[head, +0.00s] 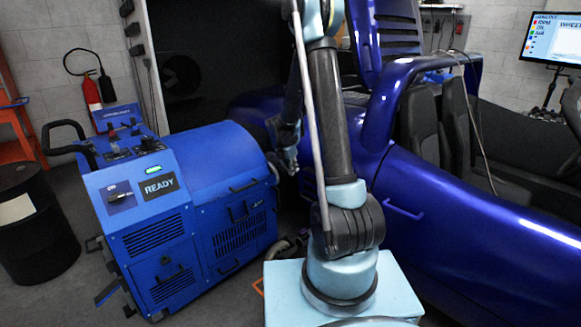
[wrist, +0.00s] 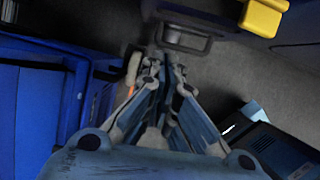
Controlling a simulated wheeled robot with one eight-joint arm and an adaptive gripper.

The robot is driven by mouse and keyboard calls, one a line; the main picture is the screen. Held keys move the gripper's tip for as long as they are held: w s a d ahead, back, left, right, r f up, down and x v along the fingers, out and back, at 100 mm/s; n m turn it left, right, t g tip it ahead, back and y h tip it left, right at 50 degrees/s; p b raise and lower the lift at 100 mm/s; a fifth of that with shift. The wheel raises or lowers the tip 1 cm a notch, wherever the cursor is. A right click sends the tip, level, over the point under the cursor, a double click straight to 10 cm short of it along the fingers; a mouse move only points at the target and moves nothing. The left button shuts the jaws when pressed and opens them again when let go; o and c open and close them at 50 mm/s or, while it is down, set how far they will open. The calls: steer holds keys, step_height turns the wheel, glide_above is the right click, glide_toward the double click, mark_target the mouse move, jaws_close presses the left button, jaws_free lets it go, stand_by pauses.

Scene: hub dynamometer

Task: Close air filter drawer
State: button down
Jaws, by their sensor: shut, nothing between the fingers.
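The blue hub dynamometer (head: 190,205) stands left of centre in the head view, with a lit "READY" panel on its front. Its right side has a vented panel with dark handles (head: 240,212). My gripper (head: 288,165) hangs at the machine's right end, partly hidden by my arm. In the wrist view my gripper (wrist: 165,68) is shut and empty. A grey handle-like bracket (wrist: 185,35) lies beyond its fingertips, apparently apart.
A blue sports car (head: 430,190) fills the right side. A black drum (head: 38,225) and a red extinguisher (head: 92,95) stand at left. The wrist view shows blue panels (wrist: 38,95) at left, a yellow block (wrist: 263,17) above and a dark box (wrist: 275,148) at lower right.

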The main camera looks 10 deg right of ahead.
steer(key=w+d+f, duration=0.3)
steer(key=d+f, duration=0.1)
steer(key=shift+w+d+f, duration=0.25)
steer(key=shift+w+d, duration=0.05)
steer(key=shift+w, duration=0.05)
steer(key=shift+w, duration=0.1)
stand_by(0.4)
